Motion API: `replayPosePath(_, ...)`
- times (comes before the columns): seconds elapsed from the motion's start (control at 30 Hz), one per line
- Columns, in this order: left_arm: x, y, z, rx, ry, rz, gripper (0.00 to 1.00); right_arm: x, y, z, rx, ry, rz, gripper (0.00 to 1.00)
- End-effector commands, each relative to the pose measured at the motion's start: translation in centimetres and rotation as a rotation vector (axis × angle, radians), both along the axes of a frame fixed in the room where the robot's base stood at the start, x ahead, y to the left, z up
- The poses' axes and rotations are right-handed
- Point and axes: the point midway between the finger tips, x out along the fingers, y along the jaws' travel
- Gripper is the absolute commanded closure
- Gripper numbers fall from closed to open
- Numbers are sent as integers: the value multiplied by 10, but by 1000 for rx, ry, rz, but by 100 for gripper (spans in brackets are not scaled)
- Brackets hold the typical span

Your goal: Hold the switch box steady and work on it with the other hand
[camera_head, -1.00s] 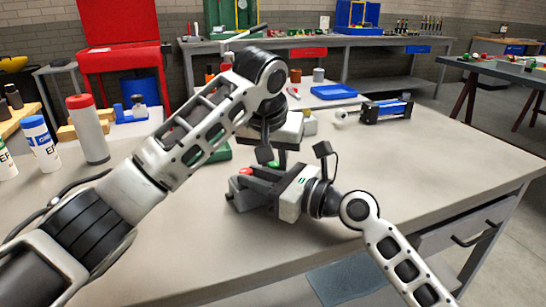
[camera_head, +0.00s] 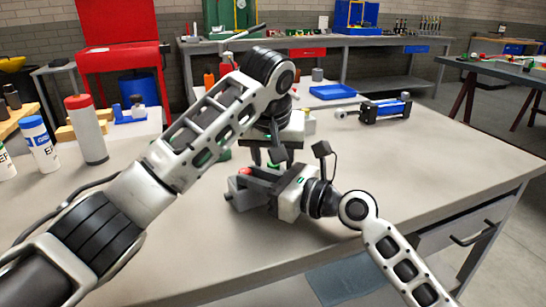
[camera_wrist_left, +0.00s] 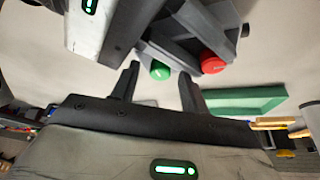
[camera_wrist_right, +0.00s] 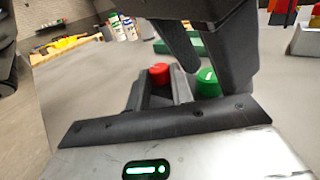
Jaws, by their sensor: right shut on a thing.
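The switch box (camera_head: 240,196) is a dark grey box on the table with a red button (camera_head: 245,171) and a green button (camera_wrist_left: 160,71) on top. The red button also shows in the left wrist view (camera_wrist_left: 212,63). My right gripper (camera_head: 272,190) is shut on the box from the right; both buttons show beyond its jaws in the right wrist view. My left gripper (camera_head: 268,158) hangs just above the box, fingers down and spread. In the left wrist view the green button appears between its fingertips. Whether a finger touches the box, I cannot tell.
A green tray (camera_wrist_left: 245,103) lies behind the box, mostly hidden by my left arm in the head view. A blue tray (camera_head: 333,92) and a blue-and-black cylinder device (camera_head: 385,110) stand farther back. Spray cans (camera_head: 40,143) stand at the left. The table's right side is clear.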

Motion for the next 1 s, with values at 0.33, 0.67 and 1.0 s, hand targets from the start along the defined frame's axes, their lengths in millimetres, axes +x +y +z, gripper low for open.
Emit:
replayPosePath(0.33,-3,0,9,-2,-3,-3,55,0,-1,-1,-1,0,-1,100)
replayPosePath(0.67,-28,4,71,-1,-5,-4,55,0,-1,-1,-1,0,-1,100)
replayPosePath(1.0,-44,8,110,2,-3,0,55,0,0,-1,-1,0,-1,100)
